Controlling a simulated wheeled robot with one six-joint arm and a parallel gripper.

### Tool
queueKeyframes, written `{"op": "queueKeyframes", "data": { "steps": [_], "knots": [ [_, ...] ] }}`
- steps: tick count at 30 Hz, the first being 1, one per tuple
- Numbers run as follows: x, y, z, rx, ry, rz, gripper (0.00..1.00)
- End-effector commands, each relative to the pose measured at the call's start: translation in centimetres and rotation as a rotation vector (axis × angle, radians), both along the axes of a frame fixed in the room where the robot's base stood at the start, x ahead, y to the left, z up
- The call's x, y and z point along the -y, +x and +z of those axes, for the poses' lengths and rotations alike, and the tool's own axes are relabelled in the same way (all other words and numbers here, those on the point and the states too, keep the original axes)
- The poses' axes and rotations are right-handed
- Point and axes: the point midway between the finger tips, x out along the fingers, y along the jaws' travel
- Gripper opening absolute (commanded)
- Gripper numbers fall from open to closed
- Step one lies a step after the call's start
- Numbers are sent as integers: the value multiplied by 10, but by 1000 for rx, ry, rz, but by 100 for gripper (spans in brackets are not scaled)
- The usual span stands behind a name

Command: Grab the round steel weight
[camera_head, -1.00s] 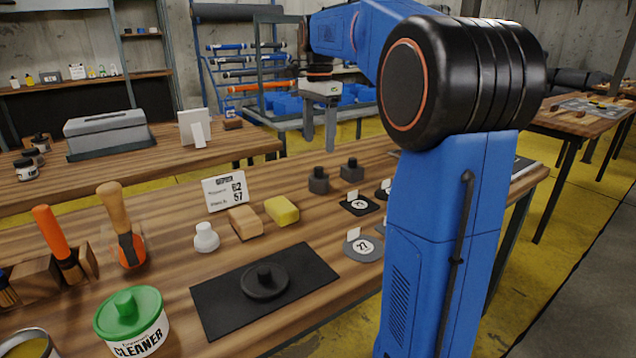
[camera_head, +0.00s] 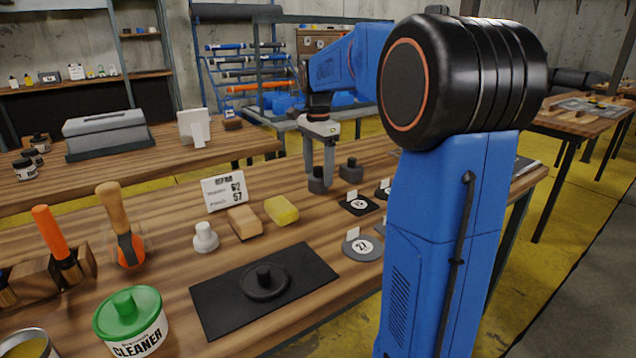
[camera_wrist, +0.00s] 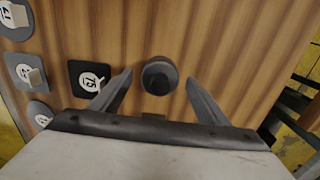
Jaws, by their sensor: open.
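A small dark round weight (camera_head: 318,186) with a knob on top stands on the wooden workbench. In the wrist view the same round weight (camera_wrist: 158,78) shows ahead of the gap between the fingers. My gripper (camera_head: 320,174) is open above the bench, pointing down, with its fingertips close to the weight. The wrist view shows both fingers (camera_wrist: 158,85) spread with nothing between them.
Patches with small white tags, including a black square one (camera_head: 360,205) and a grey round one (camera_head: 362,247), lie nearby. A yellow sponge (camera_head: 282,211), a tan block (camera_head: 244,222) and a sign (camera_head: 224,190) stand left. A black disc (camera_head: 264,283) lies on a dark mat (camera_head: 215,312).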

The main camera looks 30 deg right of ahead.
Motion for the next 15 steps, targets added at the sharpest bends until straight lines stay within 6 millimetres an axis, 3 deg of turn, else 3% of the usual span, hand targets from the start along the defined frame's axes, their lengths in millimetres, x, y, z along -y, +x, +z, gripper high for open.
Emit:
{"op": "queueKeyframes", "data": {
  "steps": [5, 13, 15],
  "knots": [
    [0, 0, 0, 0, 0, 0, 67],
    [0, 0, 0, 0, 0, 0, 2],
    [0, 0, 2, 2, -1, 0, 0]
  ]
}}
